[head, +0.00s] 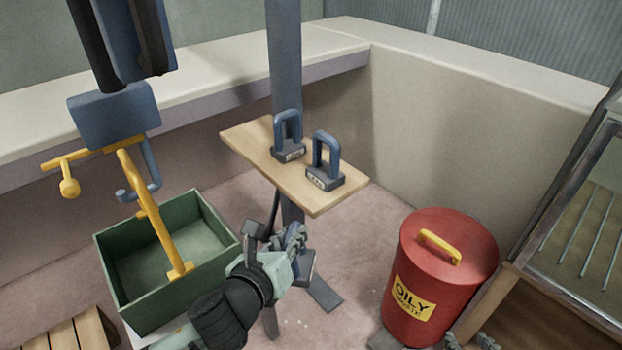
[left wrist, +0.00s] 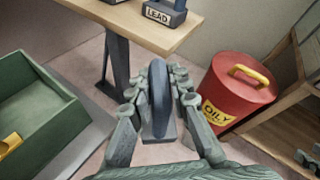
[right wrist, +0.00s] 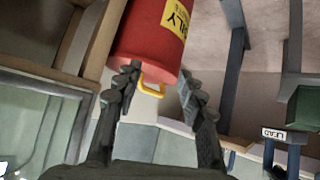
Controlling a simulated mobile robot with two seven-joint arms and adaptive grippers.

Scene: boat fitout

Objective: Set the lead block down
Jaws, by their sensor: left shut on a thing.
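My left gripper (head: 296,238) is shut on the blue handle of a lead block (head: 305,268). It holds the block in front of and below the edge of a wooden shelf (head: 240,138). In the left wrist view the block's handle (left wrist: 158,95) stands between the fingers (left wrist: 157,85). Two more lead blocks with blue loop handles stand upright on the shelf, one at the left (head: 288,148) and one at the right (head: 324,178). My right gripper (right wrist: 157,85) is open and empty, with the red bin beyond its fingers; only its tips show at the head view's lower right.
A green open box (head: 120,262) stands at the left, with a yellow bar (head: 150,215) reaching into it. A red oily-waste bin (head: 450,265) with a yellow lid handle stands at the right. A grey post (head: 285,60) rises behind the shelf.

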